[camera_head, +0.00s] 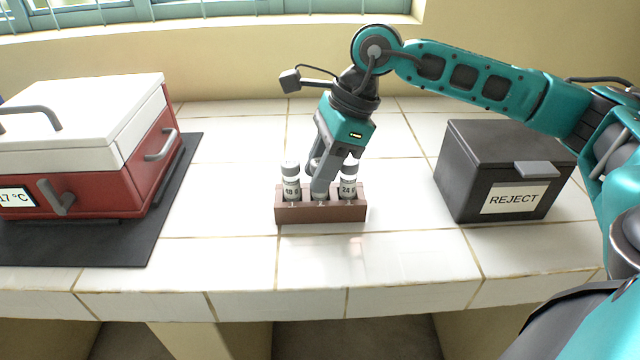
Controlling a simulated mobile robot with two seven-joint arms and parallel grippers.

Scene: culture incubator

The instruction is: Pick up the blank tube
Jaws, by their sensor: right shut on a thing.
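A brown rack (320,214) stands on the tiled bench and holds tubes upright. The left tube (290,184) and the right tube (349,182) have white caps and grey labels with dark print, too small to read surely. My right gripper (320,194) points down at the rack's middle slot and is shut on the middle tube (313,165), between the other two. The fingers hide most of that tube, so I cannot see whether its label is blank. It appears still in the rack. My left gripper is not in view.
A red and white incubator (80,150) with grey handles stands on a black mat (125,240) at the left. A dark lidded box marked REJECT (500,175) stands at the right. Bench tiles around the rack are clear.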

